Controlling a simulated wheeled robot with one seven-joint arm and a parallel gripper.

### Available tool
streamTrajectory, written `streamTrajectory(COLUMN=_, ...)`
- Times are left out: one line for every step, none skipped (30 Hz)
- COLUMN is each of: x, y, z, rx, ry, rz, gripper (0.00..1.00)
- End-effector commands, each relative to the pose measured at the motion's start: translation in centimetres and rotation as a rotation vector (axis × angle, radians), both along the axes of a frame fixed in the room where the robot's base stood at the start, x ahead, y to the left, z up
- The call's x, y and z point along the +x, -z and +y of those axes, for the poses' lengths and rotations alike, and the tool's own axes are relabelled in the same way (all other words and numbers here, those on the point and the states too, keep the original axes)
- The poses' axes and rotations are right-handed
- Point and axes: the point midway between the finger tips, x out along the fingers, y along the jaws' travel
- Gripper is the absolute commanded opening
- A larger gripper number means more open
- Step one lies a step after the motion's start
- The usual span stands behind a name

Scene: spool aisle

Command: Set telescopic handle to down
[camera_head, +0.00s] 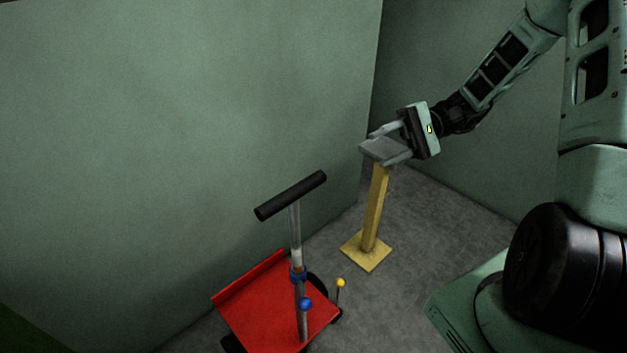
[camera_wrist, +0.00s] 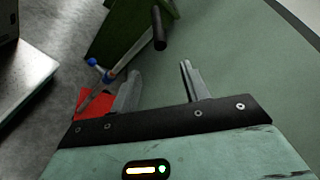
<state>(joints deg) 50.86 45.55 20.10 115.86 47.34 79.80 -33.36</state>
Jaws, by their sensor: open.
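A red cart (camera_head: 270,305) stands on the floor at lower middle of the head view. A blue knob (camera_head: 305,304) sits on the pole below the collar. My gripper (camera_head: 388,143) is open, up and to the right of the grip and apart from it. In the wrist view, my gripper (camera_wrist: 160,80) has nothing between its fingers. The grip (camera_wrist: 158,27) and a bit of the red cart (camera_wrist: 94,103) show beyond them.
A yellow post (camera_head: 374,210) with a grey top stands close by my gripper in the head view; I cannot tell whether they touch. A small yellow-ball lever (camera_head: 340,283) stands at the cart's right. Green walls (camera_head: 180,120) rise behind. A green box-like thing (camera_wrist: 115,35) shows in the wrist view.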

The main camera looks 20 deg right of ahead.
Motion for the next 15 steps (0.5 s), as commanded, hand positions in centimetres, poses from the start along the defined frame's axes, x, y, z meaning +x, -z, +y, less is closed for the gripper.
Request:
streamTrajectory(x=0.0, y=0.0, z=0.6, rx=0.002, ry=-0.003, rz=0.002, gripper=0.46)
streamTrajectory(x=0.0, y=0.1, z=1.0, rx=0.0, ry=-0.004, rz=0.002, gripper=0.46)
streamTrajectory(x=0.0, y=0.2, z=1.6, rx=0.0, ry=-0.005, rz=0.002, gripper=0.46)
streamTrajectory(x=0.0, y=0.3, z=2.1, rx=0.0, ry=-0.007, rz=0.002, gripper=0.46)
streamTrajectory(x=-0.1, y=0.4, z=2.7, rx=0.0, ry=-0.007, rz=0.003, gripper=0.46)
streamTrajectory(x=0.0, y=0.6, z=3.5, rx=0.0, ry=-0.008, rz=0.003, gripper=0.46)
streamTrajectory(x=0.0, y=0.7, z=4.1, rx=-0.001, ry=-0.008, rz=0.003, gripper=0.46)
streamTrajectory(x=0.0, y=0.9, z=4.7, rx=0.001, ry=-0.008, rz=0.004, gripper=0.46)
streamTrajectory(x=-0.1, y=1.1, z=5.5, rx=-0.001, ry=-0.008, rz=0.004, gripper=0.46)
streamTrajectory(x=0.0, y=1.2, z=6.1, rx=0.0, ry=-0.009, rz=0.004, gripper=0.46)
streamTrajectory(x=0.0, y=1.3, z=6.8, rx=0.0, ry=-0.009, rz=0.005, gripper=0.46)
streamTrajectory(x=0.0, y=1.5, z=7.6, rx=0.0, ry=-0.009, rz=0.005, gripper=0.46)
streamTrajectory(x=0.0, y=1.6, z=8.2, rx=0.0, ry=-0.009, rz=0.005, gripper=0.46)
streamTrajectory(x=0.0, y=1.8, z=8.9, rx=-0.002, ry=-0.01, rz=0.004, gripper=0.46)
streamTrajectory(x=0.0, y=2.0, z=9.7, rx=0.0, ry=-0.009, rz=0.005, gripper=0.46)
